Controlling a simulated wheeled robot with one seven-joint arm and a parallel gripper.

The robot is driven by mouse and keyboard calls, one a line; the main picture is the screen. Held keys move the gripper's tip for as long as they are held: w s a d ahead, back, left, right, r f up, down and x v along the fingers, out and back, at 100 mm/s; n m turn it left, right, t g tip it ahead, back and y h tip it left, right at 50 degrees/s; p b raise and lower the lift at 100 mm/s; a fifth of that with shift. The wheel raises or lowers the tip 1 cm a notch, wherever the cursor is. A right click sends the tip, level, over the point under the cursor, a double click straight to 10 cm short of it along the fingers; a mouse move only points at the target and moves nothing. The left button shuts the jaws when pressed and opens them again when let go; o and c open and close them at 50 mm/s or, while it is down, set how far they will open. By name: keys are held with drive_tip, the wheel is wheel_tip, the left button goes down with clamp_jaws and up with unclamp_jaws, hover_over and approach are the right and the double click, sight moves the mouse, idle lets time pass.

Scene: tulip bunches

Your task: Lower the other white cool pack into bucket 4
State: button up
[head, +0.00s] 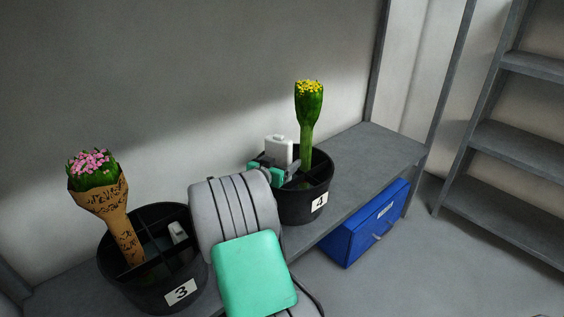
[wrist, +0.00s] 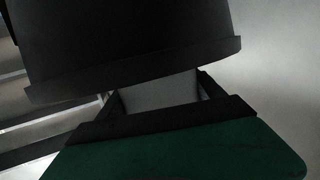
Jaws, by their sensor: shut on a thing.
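Bucket 4 (head: 303,205) is a black round bucket with a number label, standing on the grey shelf. A white cool pack (head: 278,150) stands upright at its back left, its upper part above the rim. My gripper (head: 268,170), with green and dark parts, is at the pack's lower part and shut on it; my arm partly hides this contact. In the wrist view, a pale grey surface (wrist: 160,92) shows between my two dark fingers, and a black curved wall with a rim (wrist: 130,65), probably the bucket, fills the top. The pack's lower end is hidden.
Yellow tulips (head: 309,120) stand upright in bucket 4, right of the pack. Bucket 3 (head: 150,290) at left holds wrapped pink tulips (head: 97,195) and a small white thing (head: 177,232). A blue box (head: 365,225) sits below the shelf (head: 375,150), whose right end is clear.

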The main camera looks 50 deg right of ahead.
drive_tip(key=o, duration=1.7)
drive_tip(key=shift+r, duration=0.1)
drive_tip(key=shift+c, duration=0.2)
drive_tip(key=shift+o, duration=1.3)
drive_tip(key=shift+a, duration=0.15)
drive_tip(key=p+v, duration=0.1)
drive_tip(key=v, duration=0.6)
drive_tip(key=shift+s+a+r, duration=0.1)
drive_tip(key=shift+a, duration=0.15)
